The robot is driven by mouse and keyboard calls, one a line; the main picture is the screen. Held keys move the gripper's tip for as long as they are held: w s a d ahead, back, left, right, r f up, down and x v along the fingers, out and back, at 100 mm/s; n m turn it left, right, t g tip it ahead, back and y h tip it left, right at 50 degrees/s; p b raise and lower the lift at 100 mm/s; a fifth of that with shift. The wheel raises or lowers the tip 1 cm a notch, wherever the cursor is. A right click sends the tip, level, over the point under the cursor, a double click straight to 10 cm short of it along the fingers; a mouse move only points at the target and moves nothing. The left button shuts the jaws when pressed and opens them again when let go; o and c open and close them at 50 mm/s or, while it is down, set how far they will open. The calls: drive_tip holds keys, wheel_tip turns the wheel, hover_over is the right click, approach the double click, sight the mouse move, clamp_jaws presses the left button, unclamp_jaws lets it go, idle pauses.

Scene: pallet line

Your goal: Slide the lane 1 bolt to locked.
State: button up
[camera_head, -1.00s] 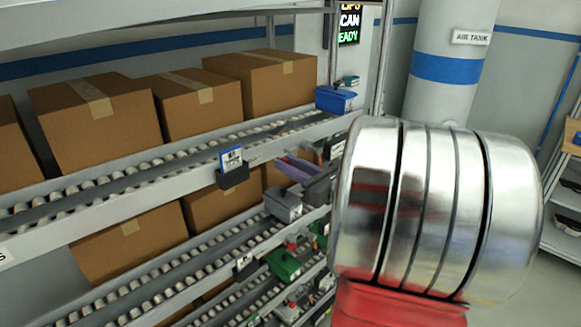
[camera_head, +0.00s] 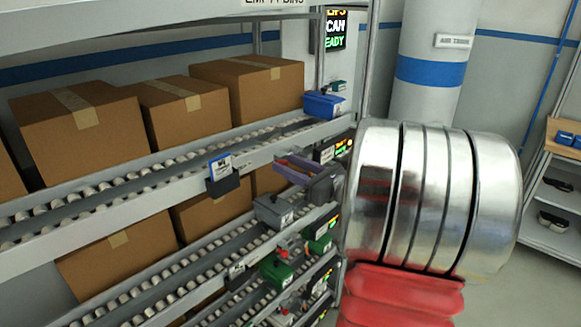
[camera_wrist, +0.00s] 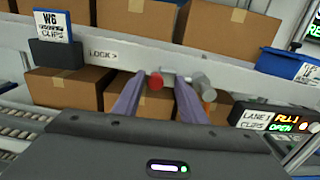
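In the wrist view the lane 1 bolt shows as a red knob (camera_wrist: 155,81) and a short silver cylinder (camera_wrist: 201,79) to its right, on the front of the grey rail. A "LOCK >" label (camera_wrist: 103,54) is left of them, its arrow pointing right. My gripper (camera_wrist: 157,76) has its two purple fingers apart, with the red knob between the tips and no clear contact. In the head view my gripper (camera_head: 294,167) is at the upper rail; the bolt cannot be made out there. The lane 1 sign (camera_wrist: 269,120) reads "CLIPS", "FULL" and "OPEN".
Cardboard boxes (camera_head: 81,123) stand on the upper roller lane, with more below. A W6 clips card (camera_wrist: 54,25) in a dark holder is left of the label. A blue bin (camera_head: 325,104) sits at the lane's right end. A white air tank (camera_head: 430,100) stands beyond.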

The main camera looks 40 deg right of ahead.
drive_tip(key=s+d, duration=0.1)
drive_tip(key=s, duration=1.2)
drive_tip(key=shift+s+d, duration=0.15)
drive_tip(key=shift+s, duration=0.2)
idle(0.5)
drive_tip(key=w+a+f+n+g+y, duration=0.1)
drive_tip(key=a+f+n+g+y, duration=0.2)
drive_tip(key=a, duration=0.4)
drive_tip(key=w+a+f+n+g+y, duration=0.1)
drive_tip(key=w+a+n+g, duration=0.1)
drive_tip(key=a+n, duration=0.3)
drive_tip(key=w+a+f+n+g+y, duration=0.1)
drive_tip(key=a+f+n+g, duration=0.2)
drive_tip(key=a, duration=0.5)
drive_tip(key=s+a+n+g+h, duration=0.2)
drive_tip(key=a+n, duration=0.5)
drive_tip(key=n, duration=0.5)
drive_tip(key=s+a+n+g+h, duration=0.2)
drive_tip(key=s+a+n+h, duration=0.2)
drive_tip(key=n, duration=0.7)
drive_tip(key=s+a, duration=0.2)
drive_tip(key=a, duration=0.1)
drive_tip(key=shift+f+n+h, duration=0.2)
drive_tip(key=shift+n+h, duration=0.2)
